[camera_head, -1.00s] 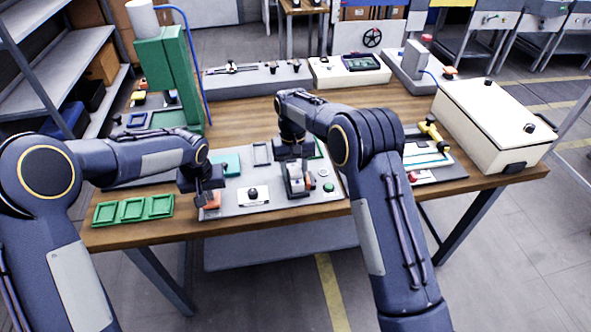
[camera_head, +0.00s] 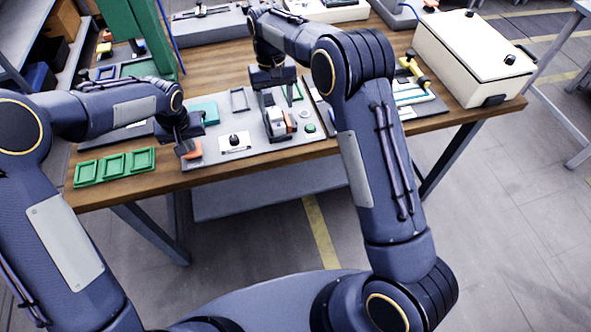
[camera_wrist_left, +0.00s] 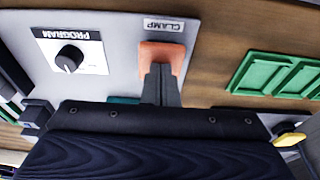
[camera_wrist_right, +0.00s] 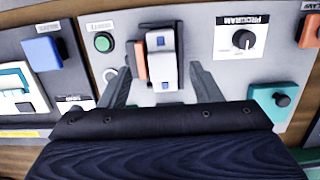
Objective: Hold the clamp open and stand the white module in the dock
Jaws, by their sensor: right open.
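My left gripper (camera_head: 184,146) is at the orange clamp lever (camera_head: 193,152) on the left of the grey panel. In the left wrist view its fingers are together and overlap the orange lever (camera_wrist_left: 161,55), beside the CLAMP label. My right gripper (camera_head: 272,100) is open above the dock area of the panel. In the right wrist view its fingers stand apart on both sides of the white module (camera_wrist_right: 162,66), which shows blue squares. An orange piece (camera_wrist_right: 140,62) lies along the module's left side. The module's base and its fit in the dock are hidden.
The panel carries a black PROGRAM knob (camera_wrist_right: 241,39), a green button (camera_wrist_right: 104,42) and a teal block (camera_head: 205,112). Green trays (camera_head: 114,166) lie to the left. A white box (camera_head: 470,60) stands at the right. A tall green stand is at the back left.

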